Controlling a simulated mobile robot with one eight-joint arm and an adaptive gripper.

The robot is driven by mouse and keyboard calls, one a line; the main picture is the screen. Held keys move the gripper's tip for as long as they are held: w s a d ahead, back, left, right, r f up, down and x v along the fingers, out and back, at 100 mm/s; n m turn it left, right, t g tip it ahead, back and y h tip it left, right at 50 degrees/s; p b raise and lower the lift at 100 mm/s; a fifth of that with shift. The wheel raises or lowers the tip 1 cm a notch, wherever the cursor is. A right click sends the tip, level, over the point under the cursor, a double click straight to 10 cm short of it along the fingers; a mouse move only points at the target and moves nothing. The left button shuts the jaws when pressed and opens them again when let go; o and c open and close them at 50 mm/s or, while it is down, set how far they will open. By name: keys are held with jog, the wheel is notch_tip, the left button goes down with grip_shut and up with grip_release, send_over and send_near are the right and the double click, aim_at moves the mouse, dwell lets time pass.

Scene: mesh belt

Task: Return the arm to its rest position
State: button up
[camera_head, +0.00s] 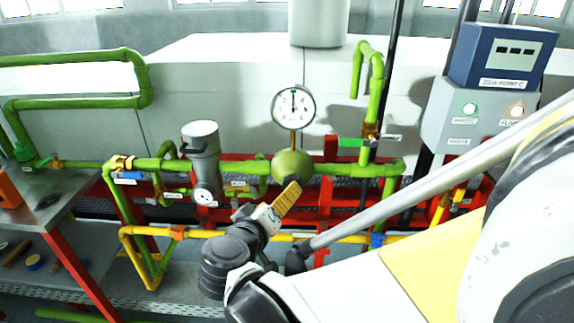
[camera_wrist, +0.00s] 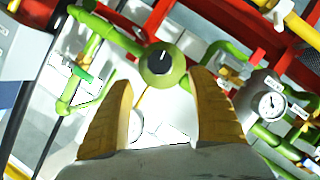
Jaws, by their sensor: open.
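My gripper (camera_head: 283,203) has yellow ridged fingers and reaches toward the green pipework from below in the head view. In the wrist view my gripper (camera_wrist: 160,100) is open, with its two fingers spread apart and nothing between them. A green round valve body (camera_head: 292,165) sits just beyond the fingertips in the head view. The same valve body (camera_wrist: 163,66) shows between and beyond the fingertips in the wrist view, with a dark centre. I cannot tell whether a finger touches it. My arm stretches from the lower right.
A large dial gauge (camera_head: 293,106) stands above the valve body. A grey cylinder (camera_head: 202,150) with a small gauge is to the left. Red frame bars (camera_head: 328,200) and a yellow pipe (camera_head: 210,234) run close by. A blue-topped control box (camera_head: 500,58) is at right, a metal table (camera_head: 60,185) at left.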

jog(key=shift+s+a+r, duration=0.15)
jog(key=shift+s, duration=0.35)
jog(key=s+d+f+m+g, duration=0.1)
jog(key=s+d+g, duration=0.1)
jog(key=d, duration=0.6)
jog(key=s+d+m+g, duration=0.1)
jog(key=s+d+g, duration=0.15)
jog(key=d, duration=0.45)
jog(key=s+d+f+m+g+y, duration=0.1)
jog(key=s+d, duration=0.5)
jog(key=s, duration=0.6)
jog(key=shift+d+m+g+y, duration=0.35)
jog(key=shift+m+g+y, duration=0.3)
jog(key=shift+m+y, duration=0.9)
jog(key=shift+s+f+n+y, duration=0.1)
jog(key=shift+n+y, duration=0.15)
